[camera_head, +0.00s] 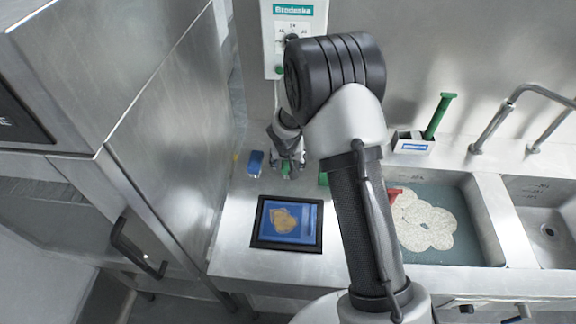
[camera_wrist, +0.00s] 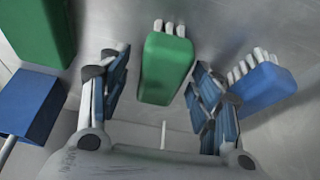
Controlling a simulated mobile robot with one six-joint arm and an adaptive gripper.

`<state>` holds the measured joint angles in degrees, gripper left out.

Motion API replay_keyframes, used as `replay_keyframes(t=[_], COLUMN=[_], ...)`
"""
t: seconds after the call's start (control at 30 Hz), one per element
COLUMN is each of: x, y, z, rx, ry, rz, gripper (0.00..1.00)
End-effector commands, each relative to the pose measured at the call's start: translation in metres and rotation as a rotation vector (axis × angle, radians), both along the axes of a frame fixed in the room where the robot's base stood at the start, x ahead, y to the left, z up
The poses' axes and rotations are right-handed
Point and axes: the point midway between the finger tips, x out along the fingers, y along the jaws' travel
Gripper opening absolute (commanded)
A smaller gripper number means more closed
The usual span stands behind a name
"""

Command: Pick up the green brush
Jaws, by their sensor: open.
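The green brush (camera_wrist: 167,68) is a green block with whitish bristles at its far end in the wrist view. It lies between the two spread fingers of my gripper (camera_wrist: 160,92), with gaps at both sides. In the head view the green brush (camera_head: 286,169) shows as a small green patch under my gripper (camera_head: 289,160), on the steel counter near the back wall. My gripper is open and points down. I cannot tell how far the fingertips are above the counter.
A blue brush (camera_wrist: 263,88) lies close beside the right finger; it also shows in the head view (camera_head: 255,163). A green block (camera_wrist: 38,30) and a blue one (camera_wrist: 30,105) are at left. A black-framed tray (camera_head: 258,240), sink (camera_head: 466,205) and wall control box (camera_head: 270,45) are nearby.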

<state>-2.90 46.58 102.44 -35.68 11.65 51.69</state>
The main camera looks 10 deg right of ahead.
Motion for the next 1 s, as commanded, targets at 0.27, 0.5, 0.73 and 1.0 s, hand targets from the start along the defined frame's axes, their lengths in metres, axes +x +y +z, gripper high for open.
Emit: replay_keyframes(t=[0.27,0.5,0.73,1.0], x=[0.0001,0.0001,0.0000,0.0002], y=[0.0000,0.0001,0.0000,0.0001], z=[0.0009,0.0010,0.0011,0.0012], rx=[0.000,0.000,0.000,0.001], ry=[-0.001,-0.001,-0.001,-0.001], rz=[-0.001,-0.001,-0.001,-0.001], gripper=[0.50,0.34,0.19,0.10])
